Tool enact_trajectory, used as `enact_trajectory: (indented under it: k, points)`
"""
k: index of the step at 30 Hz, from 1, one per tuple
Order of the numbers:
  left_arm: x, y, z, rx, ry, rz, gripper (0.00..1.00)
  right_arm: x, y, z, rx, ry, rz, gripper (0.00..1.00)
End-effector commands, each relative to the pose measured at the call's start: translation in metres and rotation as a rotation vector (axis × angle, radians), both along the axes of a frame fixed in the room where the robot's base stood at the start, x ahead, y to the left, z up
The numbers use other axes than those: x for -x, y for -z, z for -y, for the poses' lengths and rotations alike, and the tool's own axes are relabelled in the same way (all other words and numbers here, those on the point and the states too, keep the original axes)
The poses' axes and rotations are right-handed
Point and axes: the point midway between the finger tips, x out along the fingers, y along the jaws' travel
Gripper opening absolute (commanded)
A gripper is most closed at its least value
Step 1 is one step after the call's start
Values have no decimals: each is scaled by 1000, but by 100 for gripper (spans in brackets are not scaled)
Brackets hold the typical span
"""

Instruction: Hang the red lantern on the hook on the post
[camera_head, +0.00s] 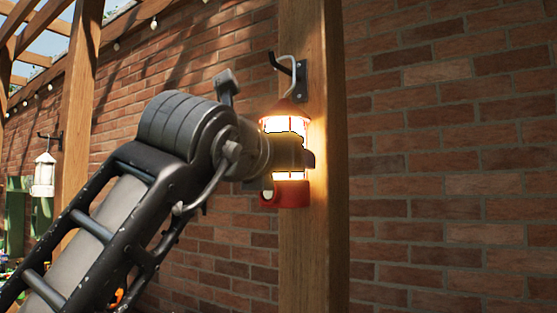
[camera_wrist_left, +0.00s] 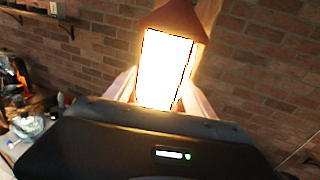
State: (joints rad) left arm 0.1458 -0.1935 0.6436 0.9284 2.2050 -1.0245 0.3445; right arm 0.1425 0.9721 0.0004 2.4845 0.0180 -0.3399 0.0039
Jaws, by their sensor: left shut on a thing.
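The red lantern (camera_head: 287,196) is lit and upright in front of the wooden post (camera_head: 317,255). My left gripper (camera_head: 292,155) is shut around its middle, covering part of the glowing glass. The black hook (camera_head: 275,61) is fixed to the post just above the lantern. The lantern's grey wire handle (camera_head: 293,72) rises to the hook's height and overlaps it in the picture. I cannot tell whether the handle rests on the hook. In the left wrist view the lantern's red roof (camera_wrist_left: 174,20) and bright glass show beyond my gripper (camera_wrist_left: 160,95). My right gripper is out of view.
A brick wall (camera_head: 450,150) stands behind the post. In the left wrist view a cluttered table (camera_wrist_left: 30,130) and a shelf (camera_wrist_left: 40,17) show at the left.

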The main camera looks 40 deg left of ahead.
Motion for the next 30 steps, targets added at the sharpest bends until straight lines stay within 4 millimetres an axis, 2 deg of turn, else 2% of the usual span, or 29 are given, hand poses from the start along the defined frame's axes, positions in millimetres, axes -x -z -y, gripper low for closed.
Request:
enact_trajectory:
  k: [6, 16, 17, 25, 30]
  points:
    - [-7, 7, 0, 0, 0, 0, 0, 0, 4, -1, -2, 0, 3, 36]
    - [-8, 6, 0, 0, 0, 1, 0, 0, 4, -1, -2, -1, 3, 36]
    - [-8, 6, 0, 0, 0, 1, 65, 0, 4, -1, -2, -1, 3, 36]
    - [-8, 7, 0, 0, -1, -1, 87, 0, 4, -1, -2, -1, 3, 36]
    - [-8, 7, 0, 1, -1, -2, 88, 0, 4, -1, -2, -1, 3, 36]
